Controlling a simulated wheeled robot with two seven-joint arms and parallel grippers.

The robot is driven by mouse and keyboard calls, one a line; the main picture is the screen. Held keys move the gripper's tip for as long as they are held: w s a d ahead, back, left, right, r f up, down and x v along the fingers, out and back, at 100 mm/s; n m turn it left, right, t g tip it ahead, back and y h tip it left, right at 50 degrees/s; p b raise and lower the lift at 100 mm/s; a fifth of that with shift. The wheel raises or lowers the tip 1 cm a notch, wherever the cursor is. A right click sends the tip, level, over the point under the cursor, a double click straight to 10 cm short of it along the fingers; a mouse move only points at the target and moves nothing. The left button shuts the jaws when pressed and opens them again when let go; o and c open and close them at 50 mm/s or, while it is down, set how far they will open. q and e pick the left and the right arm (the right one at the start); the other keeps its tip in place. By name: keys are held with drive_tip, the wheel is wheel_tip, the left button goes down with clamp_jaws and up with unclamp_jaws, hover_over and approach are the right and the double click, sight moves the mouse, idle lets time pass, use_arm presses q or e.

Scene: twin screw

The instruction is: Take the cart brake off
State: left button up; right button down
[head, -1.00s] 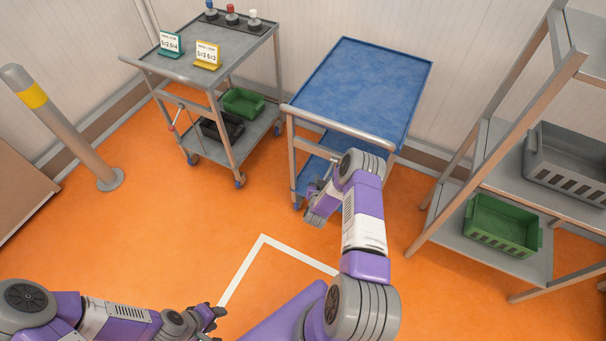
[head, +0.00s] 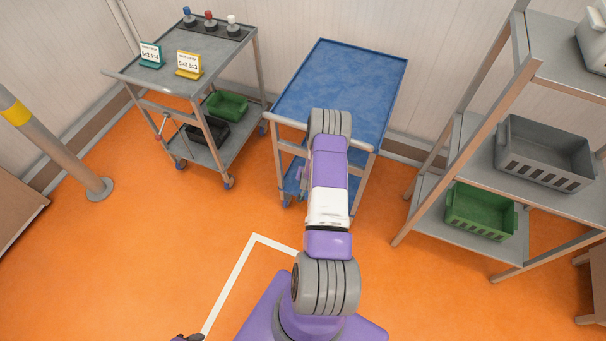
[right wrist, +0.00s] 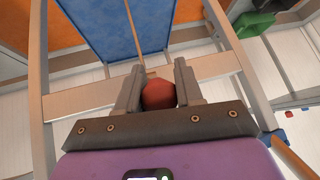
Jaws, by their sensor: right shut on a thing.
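The blue cart (head: 360,75) stands against the back wall. My right arm reaches to its near end, and its forearm hides part of that end in the head view. In the right wrist view my right gripper (right wrist: 159,92) is shut on a round red knob (right wrist: 159,96). A thin rod (right wrist: 133,28), likely the brake lever, runs from near the knob across the blue shelf. The head view does not show the knob. Only a dark tip of my left gripper (head: 187,338) shows at the bottom edge, so its jaws cannot be judged.
A grey cart (head: 215,58) with two signs, several joystick-like knobs on top and bins below stands to the left. A shelf rack (head: 480,140) with grey and green crates stands right. A yellow-banded post (head: 50,145) stands far left. Orange floor in front is clear.

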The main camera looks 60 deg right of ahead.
drive_tip(key=shift+d+r, duration=0.25)
drive_tip(key=shift+d, duration=0.05)
drive_tip(key=c, duration=1.2)
unclamp_jaws()
drive_tip(key=o, duration=0.4)
drive_tip(key=shift+a, duration=0.15)
drive_tip(key=shift+o, duration=0.2)
drive_tip(key=p+v, duration=0.1)
drive_tip(key=v, duration=0.6)
drive_tip(key=shift+r, duration=0.2)
drive_tip(key=shift+s+a, duration=0.1)
drive_tip(key=shift+a, duration=0.05)
